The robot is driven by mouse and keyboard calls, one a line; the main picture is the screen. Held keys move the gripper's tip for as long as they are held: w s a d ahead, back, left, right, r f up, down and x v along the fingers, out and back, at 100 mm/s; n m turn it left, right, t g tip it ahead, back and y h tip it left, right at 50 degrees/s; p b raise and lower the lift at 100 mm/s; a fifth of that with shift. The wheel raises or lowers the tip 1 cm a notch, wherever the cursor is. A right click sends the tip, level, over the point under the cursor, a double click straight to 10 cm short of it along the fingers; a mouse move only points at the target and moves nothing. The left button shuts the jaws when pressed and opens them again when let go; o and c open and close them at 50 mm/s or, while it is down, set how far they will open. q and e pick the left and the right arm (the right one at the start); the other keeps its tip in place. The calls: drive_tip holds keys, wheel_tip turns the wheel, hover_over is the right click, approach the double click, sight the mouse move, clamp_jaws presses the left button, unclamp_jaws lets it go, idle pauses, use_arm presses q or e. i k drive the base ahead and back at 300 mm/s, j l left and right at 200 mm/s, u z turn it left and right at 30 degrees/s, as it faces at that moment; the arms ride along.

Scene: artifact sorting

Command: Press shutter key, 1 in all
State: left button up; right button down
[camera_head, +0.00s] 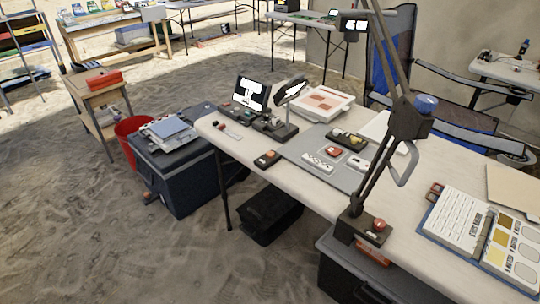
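Neither of my grippers is in view. I cannot tell for certain which control is the shutter key, as labels are too small to read. A small black box with a red-orange button (267,159) sits at the front edge of the white table (440,225). Another red-orange button (378,225) is on the dark base of a tall jointed stand (377,165) at the table's front. A red item (333,151) lies on the grey mat (300,146). A small lit screen (251,93) stands at the table's far left, beside a dark device on a stand (285,110).
An open binder (478,235) lies at the right. A blue folding chair (392,65) is behind the table. A dark bin (185,165) and red bucket (134,138) stand at the left. Sandy floor is open in front.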

sight(270, 154)
drive_tip(key=i+j+z, duration=0.25)
drive_tip(key=i+j, duration=0.25)
drive_tip(key=i+j+z, duration=0.15)
drive_tip(key=j, duration=0.25)
drive_tip(key=i+j+z, duration=0.15)
drive_tip(key=i+j, duration=0.15)
drive_tip(key=i+j+z, duration=0.1)
drive_tip(key=j, duration=0.35)
drive_tip(key=i+j+z, duration=0.15)
drive_tip(key=j, duration=0.25)
drive_tip(key=i+j+z, duration=0.1)
drive_tip(key=i+j, duration=0.2)
drive_tip(key=j, duration=0.1)
